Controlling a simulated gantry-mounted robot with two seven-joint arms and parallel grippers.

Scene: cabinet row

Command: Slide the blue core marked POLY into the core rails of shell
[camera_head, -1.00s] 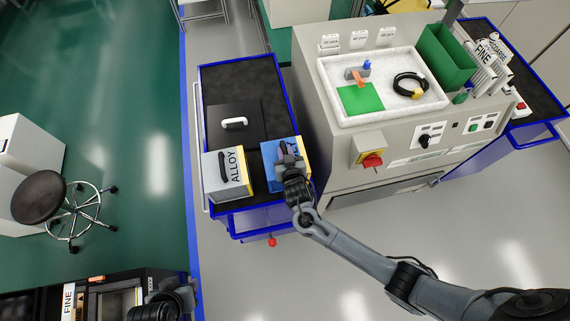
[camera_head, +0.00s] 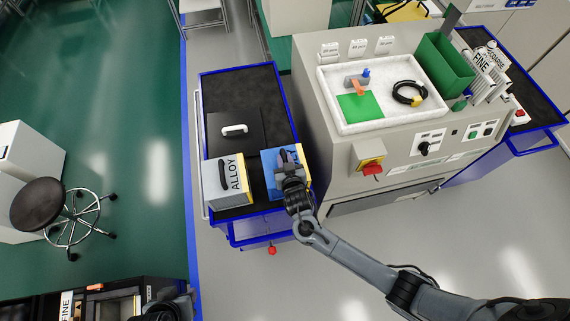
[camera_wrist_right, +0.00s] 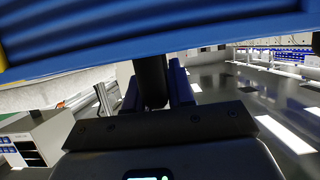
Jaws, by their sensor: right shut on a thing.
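The blue core (camera_head: 268,163) has a yellow side and stands at the front right of the black-topped cart. My right gripper (camera_head: 285,158) is shut on its dark handle from above; the gripper hides much of the core's top and any POLY lettering. In the right wrist view, the blue core (camera_wrist_right: 190,38) fills the top, with the dark handle (camera_wrist_right: 152,82) between the fingers. A dark housing with an open bay (camera_head: 118,302) and a FINE label lies at the bottom left; I cannot tell whether it is the shell. Part of my left arm is beside it, its jaws unclear.
A grey ALLOY block (camera_head: 229,183) with a black handle stands left of the blue core. Behind is a black panel with a white handle (camera_head: 234,130). The cart (camera_head: 240,88) has clear room at its back. A grey machine (camera_head: 318,140) stands close on the right.

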